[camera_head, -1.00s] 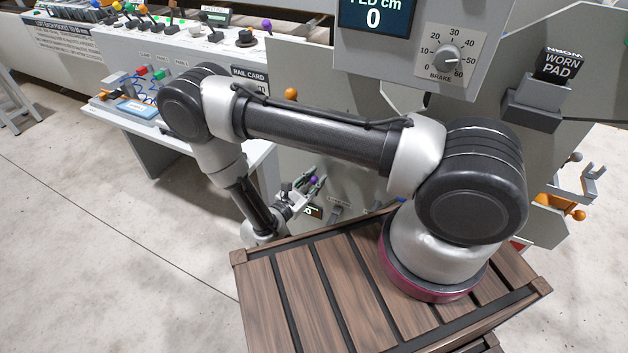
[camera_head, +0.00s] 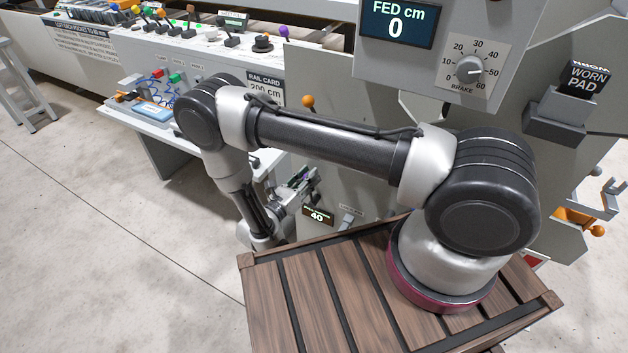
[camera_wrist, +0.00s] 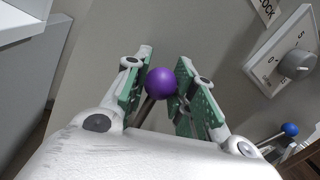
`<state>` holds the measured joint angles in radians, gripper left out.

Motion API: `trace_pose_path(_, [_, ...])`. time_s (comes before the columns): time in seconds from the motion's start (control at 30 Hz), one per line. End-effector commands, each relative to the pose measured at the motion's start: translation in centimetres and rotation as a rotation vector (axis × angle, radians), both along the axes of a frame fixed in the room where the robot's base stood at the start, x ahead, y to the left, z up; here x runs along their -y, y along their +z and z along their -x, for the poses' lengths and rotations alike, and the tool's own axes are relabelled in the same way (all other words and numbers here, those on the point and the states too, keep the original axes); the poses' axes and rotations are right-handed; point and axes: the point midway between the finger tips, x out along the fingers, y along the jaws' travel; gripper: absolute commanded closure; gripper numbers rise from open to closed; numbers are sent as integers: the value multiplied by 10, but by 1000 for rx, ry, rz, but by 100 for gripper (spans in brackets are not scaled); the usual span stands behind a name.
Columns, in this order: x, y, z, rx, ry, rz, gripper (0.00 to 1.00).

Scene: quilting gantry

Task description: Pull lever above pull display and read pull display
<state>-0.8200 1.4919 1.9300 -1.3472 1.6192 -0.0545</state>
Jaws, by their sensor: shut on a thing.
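In the wrist view, a purple ball knob (camera_wrist: 161,83) on a thin metal lever rod (camera_wrist: 146,110) sits between the green-padded fingers of my gripper (camera_wrist: 160,88). My gripper is shut on this knob. In the head view, my gripper (camera_head: 302,184) is low beside the grey machine panel, left of my base, and the knob is mostly hidden by the fingers. Just below the gripper is the small dark pull display (camera_head: 317,215). Its lit number reads 40; its small heading is hard to read.
An orange ball knob (camera_head: 308,101) stands above my forearm. A FED cm screen (camera_head: 396,24) reads 0, with a brake dial (camera_head: 470,69) beside it. The wrist view shows another dial (camera_wrist: 297,63) and a blue knob (camera_wrist: 290,129). Open floor lies at the left.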

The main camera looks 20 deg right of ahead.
Motion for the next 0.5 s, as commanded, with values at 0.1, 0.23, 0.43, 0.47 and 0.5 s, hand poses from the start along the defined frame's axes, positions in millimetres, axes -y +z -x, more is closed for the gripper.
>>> trace_pose_path(0.1, [-7,-3,-7,-56,1,54,100])
trace_pose_path(0.23, [-12,-5,-12,-106,0,104,100])
trace_pose_path(0.43, [-18,-7,-18,-156,1,152,100])
trace_pose_path(0.47, [-18,-7,-18,-160,1,158,100])
trace_pose_path(0.5, [-19,-8,-19,-166,2,163,100])
